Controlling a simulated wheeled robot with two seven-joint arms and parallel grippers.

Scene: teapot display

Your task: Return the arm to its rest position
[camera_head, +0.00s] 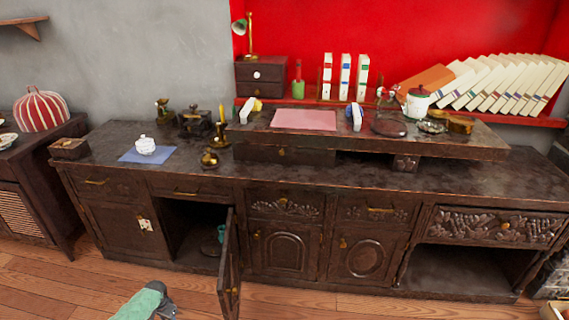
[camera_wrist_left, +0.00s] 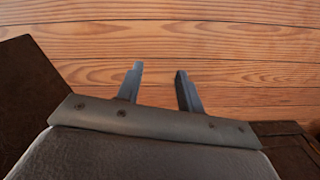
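My left arm shows at the bottom of the head view, left of centre, with a green sleeve-like cover and a dark gripper (camera_head: 168,308) low over the floor, in front of the cabinet. In the left wrist view the left gripper (camera_wrist_left: 158,80) has its two fingers apart, with nothing between them and wooden floor behind. My right gripper is not in view. A white lidded teapot (camera_head: 146,146) stands on a blue cloth (camera_head: 132,156) on the left of the dark cabinet top.
An open cabinet door (camera_head: 229,275) juts forward just right of my left gripper. A teal cup-like object (camera_head: 221,233) is inside that compartment. A raised shelf with a pink mat (camera_head: 304,119) and several items stands on the cabinet top. The wooden floor (camera_head: 75,285) at left is clear.

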